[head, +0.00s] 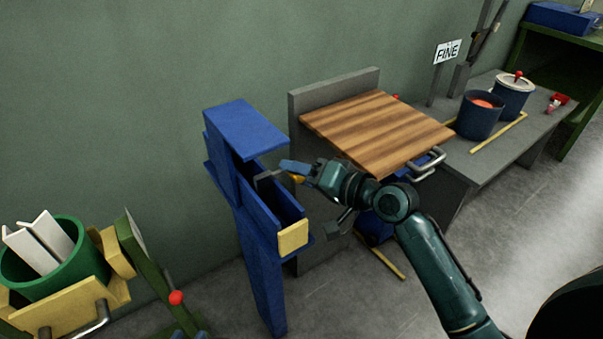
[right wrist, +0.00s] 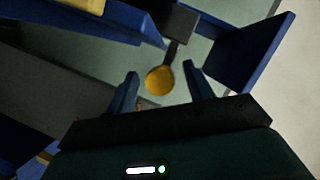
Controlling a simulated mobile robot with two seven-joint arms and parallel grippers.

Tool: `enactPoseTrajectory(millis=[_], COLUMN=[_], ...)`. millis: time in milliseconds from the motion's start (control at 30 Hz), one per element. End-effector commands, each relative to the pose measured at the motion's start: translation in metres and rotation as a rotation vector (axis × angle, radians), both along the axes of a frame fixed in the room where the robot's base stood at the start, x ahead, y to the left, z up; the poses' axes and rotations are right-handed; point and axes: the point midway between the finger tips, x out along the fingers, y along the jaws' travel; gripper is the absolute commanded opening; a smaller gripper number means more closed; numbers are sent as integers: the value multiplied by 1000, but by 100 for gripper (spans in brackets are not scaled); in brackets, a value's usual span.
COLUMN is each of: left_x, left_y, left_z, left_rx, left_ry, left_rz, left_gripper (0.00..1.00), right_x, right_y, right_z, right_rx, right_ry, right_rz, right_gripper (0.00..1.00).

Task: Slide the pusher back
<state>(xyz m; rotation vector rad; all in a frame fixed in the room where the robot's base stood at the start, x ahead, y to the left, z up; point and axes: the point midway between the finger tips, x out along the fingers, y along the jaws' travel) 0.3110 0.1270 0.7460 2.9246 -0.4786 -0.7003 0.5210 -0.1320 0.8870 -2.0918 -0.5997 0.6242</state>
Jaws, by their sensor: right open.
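The pusher is a dark grey piece (head: 265,180) in the channel of the blue stand (head: 262,262). Its yellow round knob (head: 297,179) sticks out toward my right gripper (head: 291,172). In the right wrist view the knob (right wrist: 160,81) lies between the two blue fingers of my right gripper (right wrist: 161,90), with gaps on both sides. The right gripper is open and holds nothing. Two small bluish tips at the bottom edge of the head view may be my left gripper (head: 189,335); too little shows to tell its state.
A yellow block (head: 293,235) closes the channel's near end. A wooden board (head: 375,130) stands close right of the blue stand. A green bucket (head: 70,262) with white pieces sits at lower left, near a red knob (head: 176,298). Grey floor is clear at right.

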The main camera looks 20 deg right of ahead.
Motion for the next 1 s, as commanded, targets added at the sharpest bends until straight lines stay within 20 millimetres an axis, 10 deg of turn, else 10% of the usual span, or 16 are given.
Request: enactPoseTrajectory(millis=[733,1000], left_x=[-1,-1], left_y=[0,0], left_z=[0,0], left_rx=[-2,-2], left_ry=[1,1], left_rz=[1,1], left_gripper=[30,30], right_x=[0,6], right_y=[0,1], right_z=[0,0], right_rx=[0,1], right_ry=[0,1], right_rz=[0,0], right_gripper=[1,0])
